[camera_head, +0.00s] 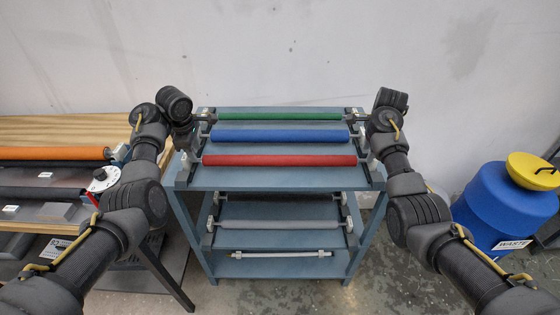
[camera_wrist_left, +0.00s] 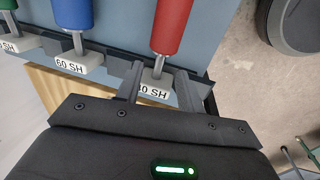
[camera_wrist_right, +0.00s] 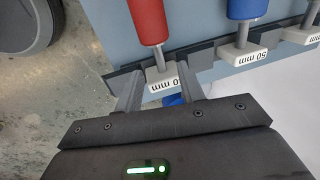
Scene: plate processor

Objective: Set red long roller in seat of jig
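The red long roller (camera_head: 280,160) lies across the front of the cart's top shelf, its ends in dark side rails. My left gripper (camera_wrist_left: 158,88) is open, its fingers on either side of the white end block (camera_wrist_left: 154,93) of the red roller, with a partly hidden "SH" label. My right gripper (camera_wrist_right: 160,88) is open, its fingers on either side of the other end block (camera_wrist_right: 163,73), labelled in mm. I cannot tell whether the fingers touch the blocks. No jig can be identified for certain.
A blue roller (camera_head: 280,135) and a green roller (camera_head: 280,117) lie behind the red one. Lower shelves hold grey rollers (camera_head: 280,225). At left, a wooden bench (camera_head: 60,128) carries an orange roller (camera_head: 55,153) and a dial (camera_head: 100,174). A blue waste bin (camera_head: 495,210) stands at right.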

